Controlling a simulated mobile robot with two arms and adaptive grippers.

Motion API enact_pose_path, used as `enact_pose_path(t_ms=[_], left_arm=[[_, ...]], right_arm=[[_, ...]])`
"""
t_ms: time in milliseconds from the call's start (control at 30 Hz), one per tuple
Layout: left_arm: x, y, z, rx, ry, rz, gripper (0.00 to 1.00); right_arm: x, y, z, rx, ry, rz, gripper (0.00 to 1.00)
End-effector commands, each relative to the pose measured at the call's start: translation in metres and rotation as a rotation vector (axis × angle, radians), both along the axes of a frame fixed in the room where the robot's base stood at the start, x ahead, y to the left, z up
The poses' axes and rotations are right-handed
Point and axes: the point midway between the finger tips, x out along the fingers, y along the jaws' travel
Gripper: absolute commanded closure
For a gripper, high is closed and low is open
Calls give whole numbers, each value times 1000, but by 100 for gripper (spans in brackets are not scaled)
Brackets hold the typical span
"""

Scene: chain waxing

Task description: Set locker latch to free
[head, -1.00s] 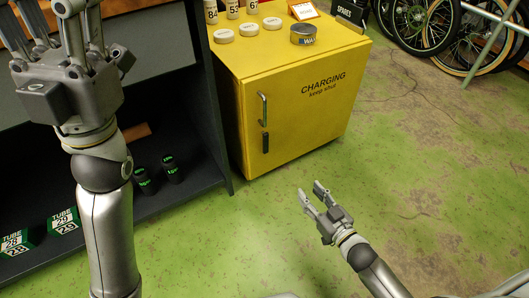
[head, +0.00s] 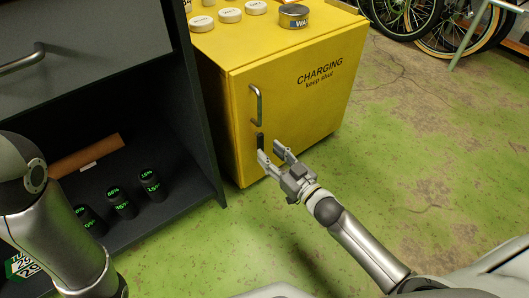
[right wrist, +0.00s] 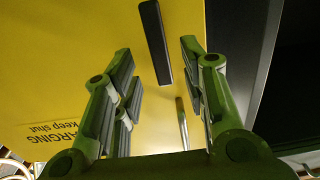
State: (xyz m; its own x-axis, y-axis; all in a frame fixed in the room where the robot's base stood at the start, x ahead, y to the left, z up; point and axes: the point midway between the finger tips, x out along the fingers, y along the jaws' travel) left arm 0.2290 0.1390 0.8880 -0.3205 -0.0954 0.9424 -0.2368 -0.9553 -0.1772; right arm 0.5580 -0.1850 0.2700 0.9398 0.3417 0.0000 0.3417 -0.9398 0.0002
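The yellow locker (head: 305,110) stands mid-picture, marked "CHARGING keep shut", with its door closed. Its black, bar-shaped latch (head: 260,140) sits on the door below the metal handle (head: 256,104). In the head view the latch's lower end is close behind my right gripper (head: 270,151). In the right wrist view the latch (right wrist: 155,42) lies between the two spread fingers of my right gripper (right wrist: 157,54), and the handle (right wrist: 182,122) shows lower down. The right gripper is open and holds nothing. I cannot tell whether it touches the door. My left gripper is out of view.
A dark cabinet (head: 205,130) stands left of the locker, with several black cans and a brown bar on its lower shelf. Tins (head: 294,16) stand on the locker. Bicycle wheels (head: 450,25) are at the back right. The green floor (head: 400,150) right of the locker is clear.

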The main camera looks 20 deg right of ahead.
Motion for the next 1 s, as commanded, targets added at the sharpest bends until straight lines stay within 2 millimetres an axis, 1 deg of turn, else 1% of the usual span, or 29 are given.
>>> enact_pose_path(t_ms=[33,100,233,400,633,667,933,967,1000], left_arm=[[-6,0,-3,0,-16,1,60],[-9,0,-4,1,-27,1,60],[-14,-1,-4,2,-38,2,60],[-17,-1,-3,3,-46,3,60],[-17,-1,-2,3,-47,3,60],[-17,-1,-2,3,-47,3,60],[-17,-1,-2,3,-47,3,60],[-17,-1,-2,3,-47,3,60],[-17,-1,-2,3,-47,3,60]], right_arm=[[8,2,-3,-1,-4,0,61],[16,6,-2,0,-3,1,61],[27,9,-1,0,-1,0,61],[33,12,-1,0,1,0,61],[33,12,0,0,1,-1,61],[33,12,0,0,1,-1,63],[33,12,0,0,1,0,98],[33,12,0,0,1,0,100],[33,12,0,0,0,0,100]])
